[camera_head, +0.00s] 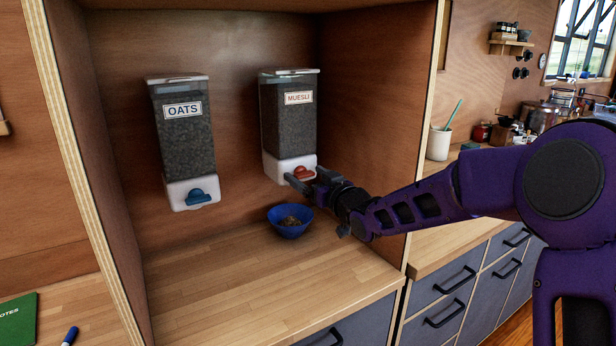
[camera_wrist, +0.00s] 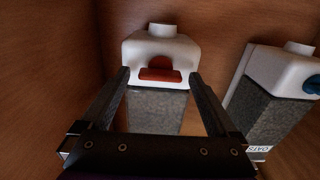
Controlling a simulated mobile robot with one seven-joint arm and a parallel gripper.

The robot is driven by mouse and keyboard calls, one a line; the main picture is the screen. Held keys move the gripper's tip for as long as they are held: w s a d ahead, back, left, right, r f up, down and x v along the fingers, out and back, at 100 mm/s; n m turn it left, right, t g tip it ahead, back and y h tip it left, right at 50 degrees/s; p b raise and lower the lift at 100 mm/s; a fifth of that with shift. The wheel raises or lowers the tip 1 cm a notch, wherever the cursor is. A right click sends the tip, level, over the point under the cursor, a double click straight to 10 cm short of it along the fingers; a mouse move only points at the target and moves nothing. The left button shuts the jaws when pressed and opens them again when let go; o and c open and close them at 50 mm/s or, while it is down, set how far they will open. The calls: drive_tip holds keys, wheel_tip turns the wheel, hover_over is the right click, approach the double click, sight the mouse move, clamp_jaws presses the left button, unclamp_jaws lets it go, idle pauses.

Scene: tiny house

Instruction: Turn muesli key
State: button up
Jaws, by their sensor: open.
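The muesli dispenser (camera_head: 289,120) hangs on the back wall of the wooden alcove, dark grains behind its clear front. Its red key (camera_head: 304,172) is on the white base. My gripper (camera_head: 305,184) is open at that base. In the wrist view, which shows the dispensers upside down, the red key (camera_wrist: 160,70) appears between the two open fingers, one on each side. I cannot tell whether either finger touches it. A blue bowl (camera_head: 289,229) with some brown contents stands on the counter below the dispenser.
The oats dispenser (camera_head: 185,140) with a blue key (camera_head: 198,196) hangs to the left. The alcove's right wall (camera_head: 365,110) is close to my arm. The wooden counter (camera_head: 230,280) is clear in front of the bowl. A white cup (camera_head: 439,143) stands outside, right.

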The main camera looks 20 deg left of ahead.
drive_tip(key=c, duration=1.4)
drive_tip(key=shift+m, duration=0.3)
